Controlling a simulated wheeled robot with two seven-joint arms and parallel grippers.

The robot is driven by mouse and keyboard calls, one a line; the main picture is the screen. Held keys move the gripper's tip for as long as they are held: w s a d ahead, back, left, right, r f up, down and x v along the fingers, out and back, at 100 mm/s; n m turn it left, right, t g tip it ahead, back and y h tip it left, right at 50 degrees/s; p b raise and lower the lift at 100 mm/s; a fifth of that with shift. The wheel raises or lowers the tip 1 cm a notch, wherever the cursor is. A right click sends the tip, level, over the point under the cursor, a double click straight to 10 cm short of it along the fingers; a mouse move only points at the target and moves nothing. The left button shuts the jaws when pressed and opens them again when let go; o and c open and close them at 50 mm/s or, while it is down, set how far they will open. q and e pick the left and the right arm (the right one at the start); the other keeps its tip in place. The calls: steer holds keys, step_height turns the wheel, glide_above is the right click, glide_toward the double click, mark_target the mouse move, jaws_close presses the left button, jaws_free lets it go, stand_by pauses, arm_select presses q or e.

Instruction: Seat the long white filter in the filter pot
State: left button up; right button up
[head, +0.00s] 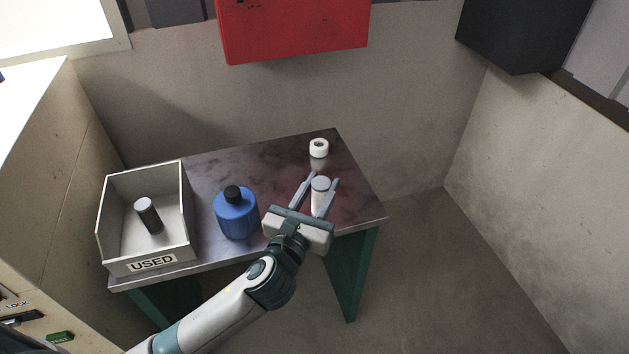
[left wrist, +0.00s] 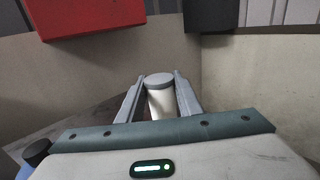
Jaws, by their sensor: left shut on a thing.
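The long white filter (head: 319,201) has a grey end cap and stands roughly upright near the table's front right corner. My left gripper (head: 323,181) is shut on it, one finger on each side. In the left wrist view the white filter (left wrist: 162,103) shows between the two fingers (left wrist: 160,92), its grey cap on top. Its lower end is hidden by the gripper body, so I cannot tell whether it touches the table. A short white round piece with a dark opening (head: 319,146), possibly the filter pot, stands farther back on the table. My right gripper is not in view.
A blue bottle with a black cap (head: 236,217) stands left of my gripper. A grey bin labelled USED (head: 113,241) holds a dark cylinder (head: 148,215). The table (head: 270,160) is clear at the back middle. A red box (head: 290,30) hangs on the wall.

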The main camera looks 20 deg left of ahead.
mark_target(324, 191)
arm_select(q)
steer(key=shift+s+d+r, duration=0.4)
steer(key=shift+s, duration=0.15)
steer(key=shift+s+d+r, duration=0.35)
steer(key=shift+s+r, duration=0.05)
steer(key=shift+s, duration=0.15)
steer(key=shift+s+a+f, duration=0.15)
steer(key=shift+s+a, duration=0.1)
steer(key=shift+s, duration=0.05)
steer(key=s+a+n+y, duration=0.1)
steer(key=s+a, duration=0.6)
steer(key=s, duration=0.2)
steer(key=shift+s+f+y, duration=0.3)
steer(key=shift+f+y, duration=0.1)
steer(key=shift+f, duration=0.05)
